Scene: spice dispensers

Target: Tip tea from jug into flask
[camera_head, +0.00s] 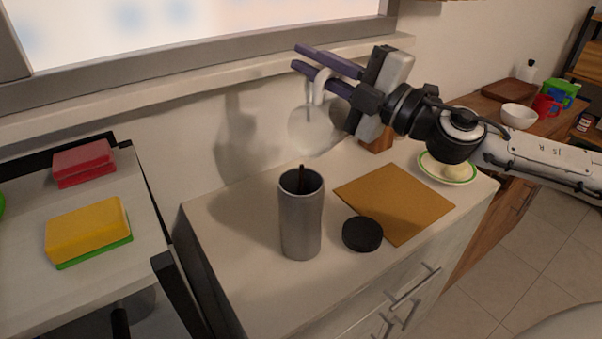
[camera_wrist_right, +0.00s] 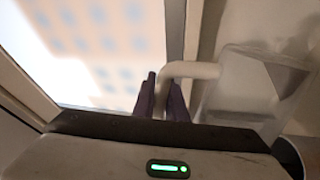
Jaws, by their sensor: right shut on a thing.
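A grey metal flask (camera_head: 301,222) stands upright and uncapped on the counter. A clear jug (camera_head: 309,133) with a pale handle is held in the air above and behind the flask in the head view. My right gripper (camera_head: 313,70) is shut on the jug's handle. In the right wrist view the jug (camera_wrist_right: 240,90) is tilted, and its handle (camera_wrist_right: 192,70) lies between the fingers. A thin dark streak (camera_head: 302,173) shows at the flask's mouth; I cannot tell whether it is falling tea. The tea level in the jug is not clear. My left gripper is out of view.
A black lid (camera_head: 362,233) lies right of the flask, beside an orange-brown mat (camera_head: 396,202). A green-rimmed plate (camera_head: 432,172) stands farther right. Sponges, yellow (camera_head: 88,229) and red (camera_head: 83,162), lie on the left shelf. The window sill (camera_head: 200,88) runs behind.

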